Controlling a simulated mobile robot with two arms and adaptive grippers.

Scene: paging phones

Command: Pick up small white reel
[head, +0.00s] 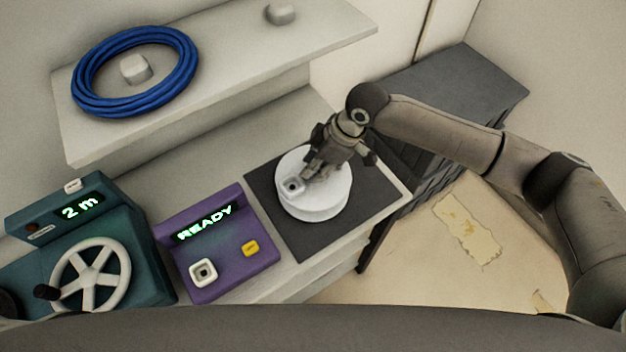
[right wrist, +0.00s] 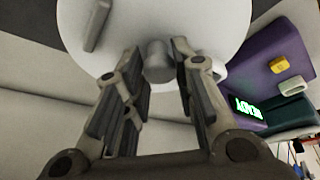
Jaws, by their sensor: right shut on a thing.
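The small white reel (head: 315,204) is a round white drum lying flat on a dark square mat (head: 269,191) at the right end of the counter. A small square piece (head: 293,186) shows on its top. My right gripper (head: 318,172) reaches down onto the reel's top. In the right wrist view the reel (right wrist: 205,25) fills the top, and the fingers of my right gripper (right wrist: 157,56) close on its grey central knob (right wrist: 158,66). I cannot tell whether the reel is lifted off the mat. My left gripper is not in view.
A purple device (head: 215,245) reading READY and a teal device (head: 140,240) with a handwheel (head: 91,275) stand left of the mat. A shelf (head: 310,45) above holds a blue cable coil (head: 183,88). A dark cabinet (head: 470,85) stands behind my right arm.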

